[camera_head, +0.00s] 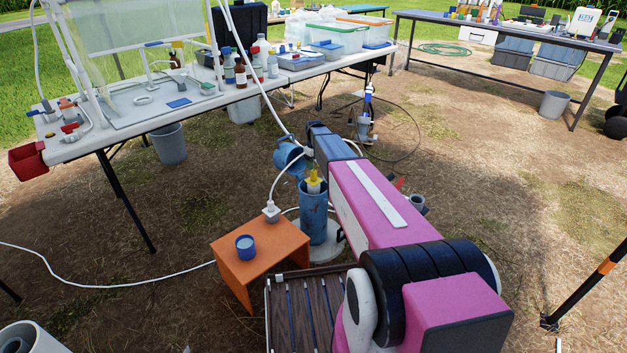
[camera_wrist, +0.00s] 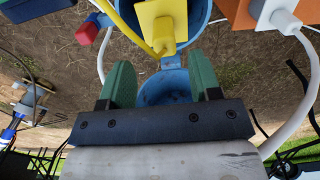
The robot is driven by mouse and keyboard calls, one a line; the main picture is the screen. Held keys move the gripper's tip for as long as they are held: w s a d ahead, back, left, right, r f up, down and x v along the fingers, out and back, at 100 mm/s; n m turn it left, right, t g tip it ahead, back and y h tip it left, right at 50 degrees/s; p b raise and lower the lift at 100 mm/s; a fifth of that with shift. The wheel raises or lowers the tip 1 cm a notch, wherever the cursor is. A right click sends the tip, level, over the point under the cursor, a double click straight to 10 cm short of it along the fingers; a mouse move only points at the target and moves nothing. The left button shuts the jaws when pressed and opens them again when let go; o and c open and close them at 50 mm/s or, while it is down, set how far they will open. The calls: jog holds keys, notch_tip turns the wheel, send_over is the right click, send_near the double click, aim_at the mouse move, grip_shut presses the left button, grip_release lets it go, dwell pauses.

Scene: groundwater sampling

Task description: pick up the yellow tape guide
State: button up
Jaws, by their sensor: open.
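The yellow tape guide (camera_head: 314,181) sits at the mouth of the upright blue well pipe (camera_head: 313,215). In the wrist view the yellow guide (camera_wrist: 156,28) is at the top centre, beyond my fingertips and apart from them. My gripper (camera_wrist: 162,66) is open, with two green fingers and nothing held between them. The round blue well cap (camera_wrist: 165,87) shows in the gap between the fingers, lower than the guide in that picture. In the head view my arm hides the fingers.
An orange stand (camera_head: 258,250) with a blue cup (camera_head: 245,246) and a white plug (camera_head: 271,211) is left of the pipe. A white cable runs past the pipe. A laden white table (camera_head: 100,140) stands behind left. Open dirt lies to the right.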

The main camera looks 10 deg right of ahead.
aim_at(314, 176)
jog(key=f, duration=0.7)
jog(key=shift+a+f, duration=0.25)
jog(key=shift+f, duration=0.15)
jog(key=shift+s, duration=0.1)
jog(key=c, duration=1)
